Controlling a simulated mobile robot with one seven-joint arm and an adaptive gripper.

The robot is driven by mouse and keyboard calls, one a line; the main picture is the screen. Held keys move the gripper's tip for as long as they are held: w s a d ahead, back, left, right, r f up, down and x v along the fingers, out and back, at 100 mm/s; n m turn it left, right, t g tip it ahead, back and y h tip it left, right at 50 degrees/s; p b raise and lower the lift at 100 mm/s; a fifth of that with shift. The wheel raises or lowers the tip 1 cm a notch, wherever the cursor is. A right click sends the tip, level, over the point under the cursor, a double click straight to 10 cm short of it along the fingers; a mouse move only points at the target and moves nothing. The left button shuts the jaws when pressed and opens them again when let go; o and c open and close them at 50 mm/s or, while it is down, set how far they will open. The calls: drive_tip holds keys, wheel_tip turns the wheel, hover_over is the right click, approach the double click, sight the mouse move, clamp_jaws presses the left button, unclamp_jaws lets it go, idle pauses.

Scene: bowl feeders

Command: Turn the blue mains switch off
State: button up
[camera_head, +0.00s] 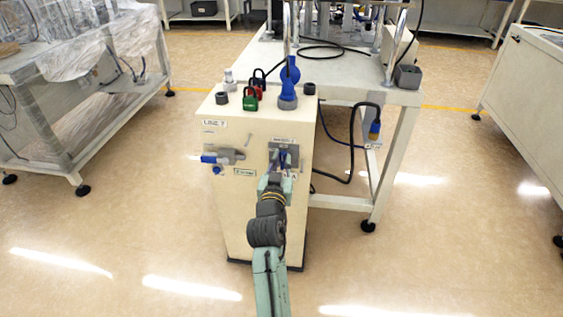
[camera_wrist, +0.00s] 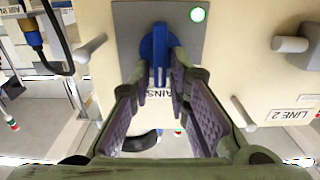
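The blue mains switch (camera_wrist: 160,50) is a lever handle on a grey plate (camera_wrist: 187,42) on the cabinet's front. In the wrist view the handle's long axis runs up and down the picture. A label partly reading "MAINS" shows behind the fingers. My gripper (camera_wrist: 163,85) reaches to the handle, with one purple-padded finger on each side of it. The fingers stand apart; I cannot tell whether a pad touches the handle. In the head view the gripper (camera_head: 278,176) largely covers the switch, and the grey plate (camera_head: 292,150) shows around it.
The cream cabinet (camera_head: 235,200) has a blue-handled valve (camera_head: 215,158) left of the switch. Pegs (camera_wrist: 90,48) flank the plate. A bench (camera_head: 345,90) with a hanging cable is behind right. The floor is clear.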

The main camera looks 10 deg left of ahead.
clamp_jaws()
drive_tip(key=shift+n, duration=0.4)
drive_tip(key=shift+a+f+n+p, duration=0.25)
drive_tip(key=shift+n+p, duration=1.15)
drive_tip(key=shift+n, duration=1.45)
drive_tip(key=shift+a+f+n+p, duration=0.25)
drive_tip(key=shift+n+p, duration=1.15)
drive_tip(key=shift+n, duration=1.5)
drive_tip(key=shift+a+f+n+p, duration=0.25)
drive_tip(key=shift+n+p, duration=1.15)
drive_tip(key=shift+n, duration=1.45)
drive_tip(key=shift+o, duration=2)
unclamp_jaws()
